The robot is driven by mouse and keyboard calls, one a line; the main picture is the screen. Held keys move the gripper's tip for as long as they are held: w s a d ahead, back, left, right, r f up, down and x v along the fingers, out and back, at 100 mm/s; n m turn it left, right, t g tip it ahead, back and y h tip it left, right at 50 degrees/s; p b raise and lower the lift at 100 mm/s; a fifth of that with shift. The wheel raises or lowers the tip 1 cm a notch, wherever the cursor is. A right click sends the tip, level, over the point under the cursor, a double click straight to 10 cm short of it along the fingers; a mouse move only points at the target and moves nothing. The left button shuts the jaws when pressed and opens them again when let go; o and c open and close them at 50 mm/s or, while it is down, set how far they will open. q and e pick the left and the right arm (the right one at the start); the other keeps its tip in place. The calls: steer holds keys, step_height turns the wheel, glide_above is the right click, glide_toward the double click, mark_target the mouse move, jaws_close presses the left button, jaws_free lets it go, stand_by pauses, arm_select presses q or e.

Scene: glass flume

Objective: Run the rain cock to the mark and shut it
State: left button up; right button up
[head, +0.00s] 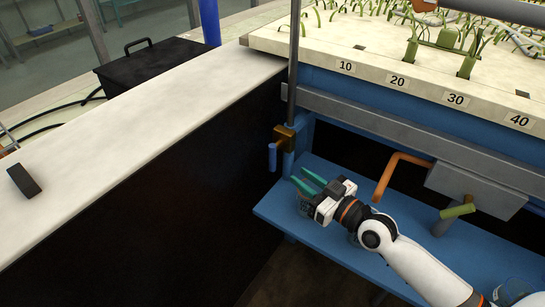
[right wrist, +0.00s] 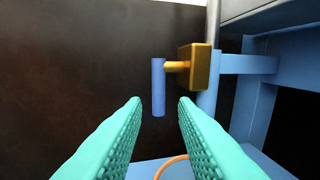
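The rain cock is a brass body (head: 284,138) on an upright grey pipe, with a blue lever handle (head: 272,157) hanging down beside it. In the right wrist view the brass body (right wrist: 197,68) is right of centre, and the blue handle (right wrist: 158,88) hangs upright on a short brass stem. My right gripper (head: 303,180) is open, its green fingers pointing at the cock. In the right wrist view the handle appears between the fingertips (right wrist: 160,103) but beyond them, with no contact visible. My left gripper is out of view. I cannot identify the mark.
A planted bed (head: 290,41) with a scale from 10 to 40 stands at the upper right. A blue shelf (head: 275,210) lies below it, near an orange bent pipe (head: 394,170) and a green-handled valve (head: 458,211). A pale-topped dark wall (head: 130,125) runs along the left.

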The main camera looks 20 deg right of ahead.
mark_target(275, 160)
steer(key=x, duration=1)
steer(key=shift+w+a, duration=0.3)
jaws_close()
